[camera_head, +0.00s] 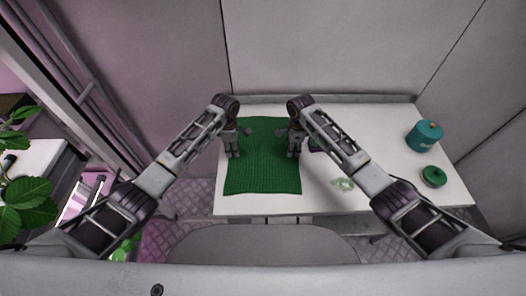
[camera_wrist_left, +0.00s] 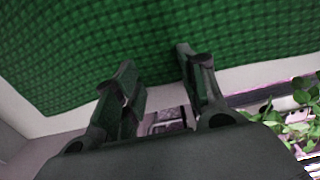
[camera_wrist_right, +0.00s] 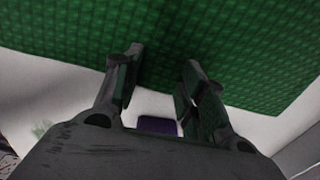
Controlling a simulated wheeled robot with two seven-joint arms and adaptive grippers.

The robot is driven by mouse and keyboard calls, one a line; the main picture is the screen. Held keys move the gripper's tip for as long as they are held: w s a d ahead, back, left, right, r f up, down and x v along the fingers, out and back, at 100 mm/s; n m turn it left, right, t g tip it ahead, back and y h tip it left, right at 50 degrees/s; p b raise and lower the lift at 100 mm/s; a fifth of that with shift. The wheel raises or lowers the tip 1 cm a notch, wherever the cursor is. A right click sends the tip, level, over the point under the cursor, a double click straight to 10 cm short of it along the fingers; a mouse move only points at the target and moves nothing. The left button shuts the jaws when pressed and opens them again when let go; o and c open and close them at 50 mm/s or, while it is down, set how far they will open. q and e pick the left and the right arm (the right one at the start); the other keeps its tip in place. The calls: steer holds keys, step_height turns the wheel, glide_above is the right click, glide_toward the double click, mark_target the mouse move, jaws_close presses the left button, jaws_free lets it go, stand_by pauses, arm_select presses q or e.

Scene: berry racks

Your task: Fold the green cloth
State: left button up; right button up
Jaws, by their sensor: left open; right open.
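The green cloth (camera_head: 262,172) lies spread out on the left part of the white table, with a woven grid pattern. My left gripper (camera_head: 232,155) is open at the cloth's left edge. In the left wrist view its two fingers (camera_wrist_left: 157,78) are apart, with the cloth (camera_wrist_left: 90,50) beyond them. My right gripper (camera_head: 293,155) is open at the cloth's right edge. In the right wrist view its fingers (camera_wrist_right: 160,72) are apart over the edge of the cloth (camera_wrist_right: 225,45). Whether the fingers touch the cloth I cannot tell.
On the white table (camera_head: 385,185), a teal canister (camera_head: 424,136) and a green round container (camera_head: 433,177) stand at the right. A small pale green item (camera_head: 343,184) lies near the middle. A dark purple object (camera_wrist_right: 158,126) is beside the cloth, partly hidden by my right arm.

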arm_select(q)
steer(key=shift+s+f, duration=0.1)
steer(key=shift+f, duration=0.05)
jaws_close()
arm_select(e)
steer(key=shift+s+f, duration=0.1)
steer(key=shift+f, duration=0.05)
jaws_close()
stand_by(0.3)
arm_select(q)
steer(key=shift+r+p, duration=0.25)
steer(key=shift+p, duration=0.05)
arm_select(e)
steer(key=shift+r, duration=0.25)
